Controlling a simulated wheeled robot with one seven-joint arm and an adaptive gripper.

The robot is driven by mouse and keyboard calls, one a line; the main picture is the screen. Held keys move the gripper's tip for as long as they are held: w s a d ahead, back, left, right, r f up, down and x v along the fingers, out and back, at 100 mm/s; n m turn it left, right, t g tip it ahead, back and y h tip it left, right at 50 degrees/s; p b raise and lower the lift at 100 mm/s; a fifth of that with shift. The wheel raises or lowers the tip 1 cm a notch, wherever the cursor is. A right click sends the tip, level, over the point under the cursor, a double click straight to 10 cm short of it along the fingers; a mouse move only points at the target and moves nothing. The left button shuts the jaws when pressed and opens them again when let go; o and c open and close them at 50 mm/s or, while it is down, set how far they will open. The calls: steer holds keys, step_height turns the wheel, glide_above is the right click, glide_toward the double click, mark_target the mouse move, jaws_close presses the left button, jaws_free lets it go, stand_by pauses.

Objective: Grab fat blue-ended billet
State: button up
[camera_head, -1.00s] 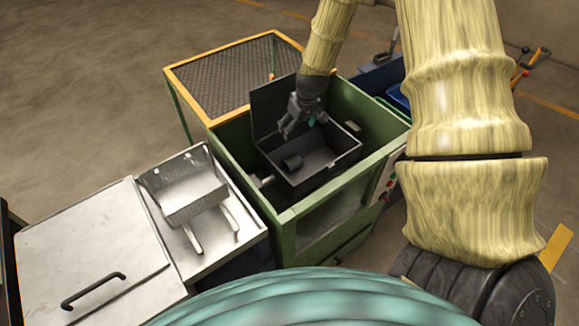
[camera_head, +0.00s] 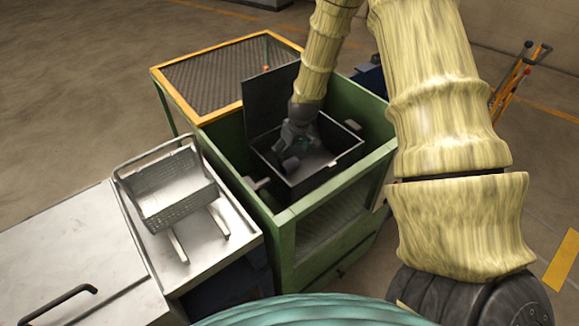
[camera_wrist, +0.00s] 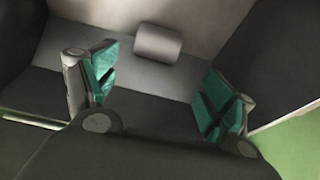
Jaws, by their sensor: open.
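A short, thick grey billet (camera_wrist: 158,43) lies on its side in the dark open box (camera_head: 318,180). No blue end shows on it, and in the head view it is hard to tell from my gripper. My gripper (camera_head: 298,150) reaches down into the box. In the wrist view its two teal-padded fingers (camera_wrist: 158,88) are wide apart with nothing between them. The billet lies beyond the fingertips, between their lines and nearer the left finger, apart from both.
The box has a raised lid (camera_head: 271,100) at its back and sits inside a green-framed machine (camera_head: 262,205). A wire basket (camera_head: 170,190) stands on the metal bench to the left. A mesh-topped frame (camera_head: 225,78) stands behind. The box walls lie close around my gripper.

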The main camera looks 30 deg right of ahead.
mark_target(290, 161)
steer(key=shift+x, duration=1.4)
steer(key=shift+w+d+f+p, duration=0.1)
steer(key=shift+d+f+p, duration=0.1)
steer(key=shift+f+p, duration=0.45)
steer(key=shift+d+f+p, duration=0.15)
steer(key=shift+f+p, duration=0.05)
steer(key=shift+f, duration=0.85)
steer(key=shift+x, duration=1)
steer(key=shift+c, duration=0.5)
steer(key=c, duration=1.7)
steer(key=shift+w, duration=0.1)
jaws_close()
steer(key=shift+r, duration=0.1)
